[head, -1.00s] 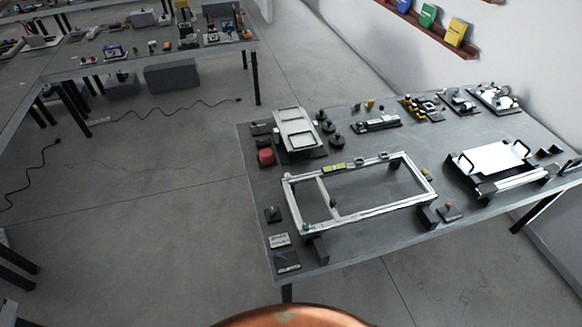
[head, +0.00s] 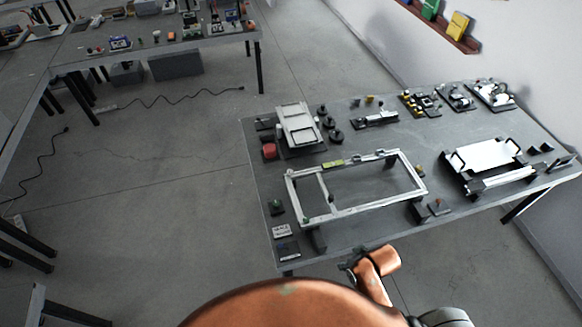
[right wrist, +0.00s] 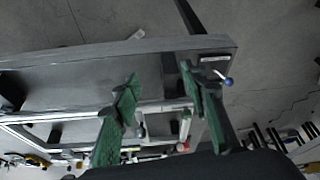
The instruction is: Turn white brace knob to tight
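A pale rectangular frame (head: 378,203) stands raised on the near part of the grey table. A white crossbar (head: 322,184) spans its left part, with a small dark knob-like piece (head: 331,198) beside it. I cannot read how that piece is turned. My right gripper (head: 350,266) is at the table's near edge, in front of the frame and apart from it. In the right wrist view its green fingers (right wrist: 160,75) are spread with nothing gripped. The frame (right wrist: 75,115) shows beyond them, partly hidden by the fingers. My left gripper is not in view.
A blue-tipped lever (right wrist: 228,81) on a small plate is near the right finger in the wrist view. The frame's interior is mostly open.

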